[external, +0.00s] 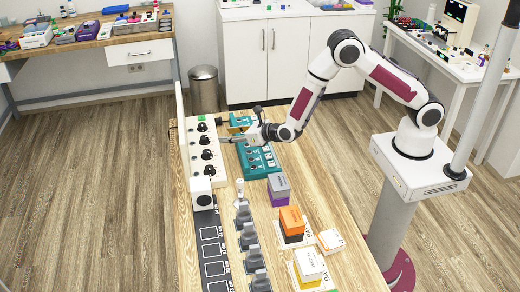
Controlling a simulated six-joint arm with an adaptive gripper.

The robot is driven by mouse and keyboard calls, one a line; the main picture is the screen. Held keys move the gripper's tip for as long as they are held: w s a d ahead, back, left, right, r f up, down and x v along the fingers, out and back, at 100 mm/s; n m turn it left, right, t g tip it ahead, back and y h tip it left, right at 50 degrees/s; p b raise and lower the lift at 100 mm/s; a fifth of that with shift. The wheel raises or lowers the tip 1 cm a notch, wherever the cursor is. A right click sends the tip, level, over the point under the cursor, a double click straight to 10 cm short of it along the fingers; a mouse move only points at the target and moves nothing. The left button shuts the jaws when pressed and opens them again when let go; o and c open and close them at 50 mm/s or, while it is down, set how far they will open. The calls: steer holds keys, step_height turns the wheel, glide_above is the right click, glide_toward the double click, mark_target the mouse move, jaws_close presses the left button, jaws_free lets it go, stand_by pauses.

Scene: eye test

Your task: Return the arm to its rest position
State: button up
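My arm, white with dark red panels, reaches left from its pedestal over the wooden table (325,205). My gripper (226,140) points left, low over the table, with its tips beside the white panel (212,178) of black knobs. The gripper is small in this view, and I cannot tell whether its fingers are open or shut, or whether they touch a knob. Nothing is clearly seen held in it. The teal panel (262,169) lies just below and to the right of the gripper.
Purple-grey (279,189) and orange (291,220) boxes, and a white box (309,264), stand at the front right. A black strip with white squares (213,250) and a row of grey pieces (247,237) lie at the front left. A metal bin (204,90) stands behind.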

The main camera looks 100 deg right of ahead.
stand_by(0.3)
steer(key=s+a+r+n+y, duration=0.4)
steer(key=s+a+r+n, duration=0.2)
steer(key=a+r+n, duration=0.4)
steer(key=s+a+r+n+y, duration=0.4)
steer(key=s+a+r+n, duration=0.2)
steer(key=a+r+n, duration=0.45)
steer(key=s+a+r+n+g, duration=0.1)
steer(key=s+n+g, duration=0.1)
steer(key=s+n, duration=0.9)
steer(key=s+a+r+n+g, duration=0.1)
steer(key=s+r+n+g, duration=0.1)
steer(key=s+n, duration=1)
steer(key=s, duration=0.9)
steer(key=shift+a+g+y, duration=0.15)
steer(key=shift+g+y, duration=0.25)
steer(key=shift+f+n, duration=0.15)
steer(key=shift+n, duration=0.1)
stand_by(0.9)
